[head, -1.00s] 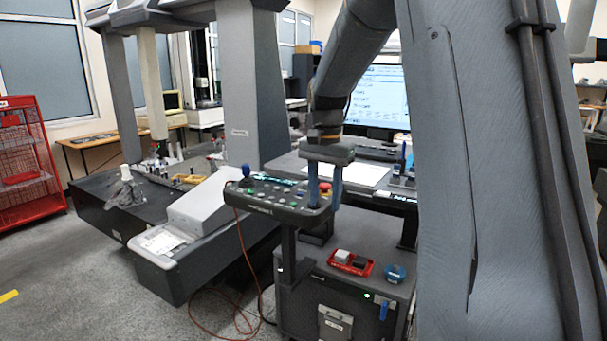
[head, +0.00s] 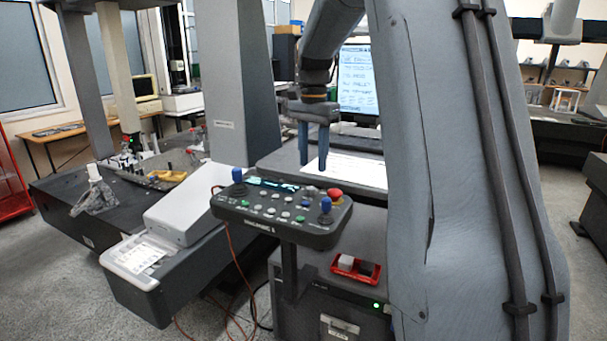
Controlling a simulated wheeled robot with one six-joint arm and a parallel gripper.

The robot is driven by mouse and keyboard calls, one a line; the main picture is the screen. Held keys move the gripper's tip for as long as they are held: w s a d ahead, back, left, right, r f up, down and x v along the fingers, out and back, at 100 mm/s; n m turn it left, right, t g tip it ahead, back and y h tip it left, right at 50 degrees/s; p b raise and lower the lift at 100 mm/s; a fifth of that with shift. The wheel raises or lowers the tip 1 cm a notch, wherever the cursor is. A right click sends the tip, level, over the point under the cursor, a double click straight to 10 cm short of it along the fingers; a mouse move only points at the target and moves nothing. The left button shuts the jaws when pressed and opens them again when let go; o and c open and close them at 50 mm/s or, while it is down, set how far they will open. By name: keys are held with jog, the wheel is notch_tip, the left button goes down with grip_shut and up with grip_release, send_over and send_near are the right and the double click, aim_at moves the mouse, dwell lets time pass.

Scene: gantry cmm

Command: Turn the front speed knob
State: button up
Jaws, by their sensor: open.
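A dark control panel (head: 280,212) on a post carries two blue-topped joysticks, one at its left end (head: 238,180) and one at its right end (head: 325,208). A red mushroom button (head: 335,194) sits at its right rear corner, and several small white, green and blue buttons lie between. I cannot tell which small control is the front speed knob. My gripper (head: 313,163) points down with two blue fingers apart and nothing between them. In the picture its tips are just above the panel's rear right edge, apart from the controls.
Below the panel, a dark cabinet (head: 335,297) bears a red tray (head: 355,267) with a white and a black block. A grey slanted console (head: 190,207) stands to the left. A desk with paper (head: 352,170) and a monitor (head: 358,78) lie behind my gripper.

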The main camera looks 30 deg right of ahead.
aim_at(312, 188)
jog(key=shift+w, duration=0.4)
jog(key=shift+w+a+f, duration=0.1)
jog(key=shift+f, duration=0.25)
jog(key=shift+d+f+p, duration=0.2)
jog(key=shift+f+p, duration=1.1)
jog(key=shift+f, duration=2.2)
grip_shut()
